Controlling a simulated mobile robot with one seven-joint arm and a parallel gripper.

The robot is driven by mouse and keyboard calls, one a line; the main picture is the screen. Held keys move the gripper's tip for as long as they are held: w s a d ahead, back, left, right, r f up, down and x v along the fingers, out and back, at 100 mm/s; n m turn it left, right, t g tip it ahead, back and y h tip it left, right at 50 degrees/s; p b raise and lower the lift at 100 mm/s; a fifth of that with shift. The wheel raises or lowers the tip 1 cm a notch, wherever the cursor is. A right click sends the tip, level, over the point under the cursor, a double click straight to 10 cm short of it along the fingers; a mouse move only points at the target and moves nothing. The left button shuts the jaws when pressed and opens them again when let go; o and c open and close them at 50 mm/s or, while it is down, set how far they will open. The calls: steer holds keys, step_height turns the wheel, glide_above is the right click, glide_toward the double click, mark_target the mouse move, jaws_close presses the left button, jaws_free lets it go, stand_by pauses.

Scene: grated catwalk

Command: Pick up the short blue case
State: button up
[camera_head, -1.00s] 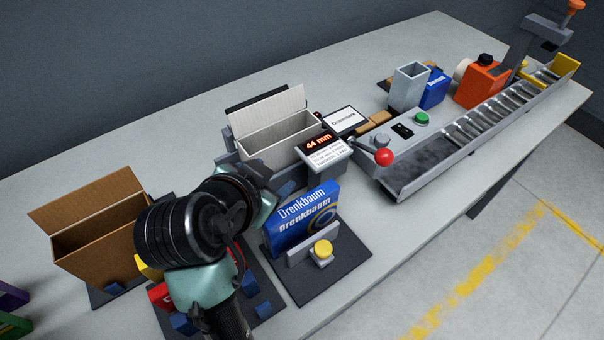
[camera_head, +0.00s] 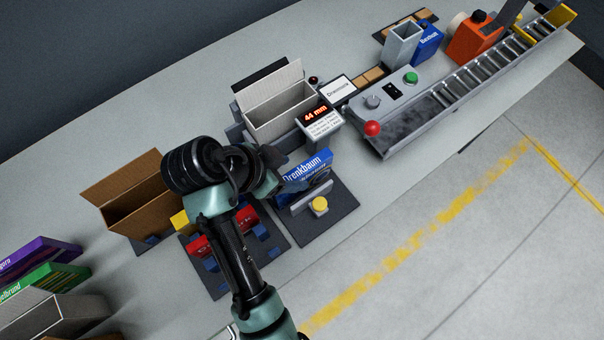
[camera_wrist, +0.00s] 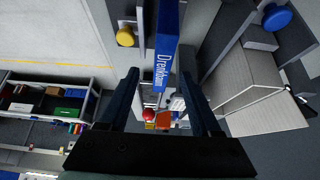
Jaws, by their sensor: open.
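A blue case marked Drenkbaum (camera_head: 308,172) stands upright on a dark mat, behind a small grey stand with a yellow knob. In the wrist view the narrow blue edge of this case (camera_wrist: 167,45) shows between the tips of my open gripper (camera_wrist: 160,78). I cannot tell whether either finger touches it. In the head view my gripper (camera_head: 276,184) is at the left end of the case and hides part of it. A second blue case (camera_head: 428,42) stands farther back beside a grey open box.
A white open box (camera_head: 282,118) and a 44 mm display (camera_head: 318,118) stand just behind the case. A brown carton (camera_head: 132,208) and red items (camera_head: 204,247) are to the left. A roller conveyor (camera_head: 470,85) runs to the back right. Coloured cases (camera_head: 45,275) stand lower left.

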mark_target(309, 171)
steer(key=x, duration=0.2)
steer(key=p+x, duration=0.1)
steer(key=x, duration=0.5)
steer(key=shift+w+d, duration=0.1)
steer(key=shift+w, duration=0.25)
jaws_close()
steer(key=shift+r, duration=0.1)
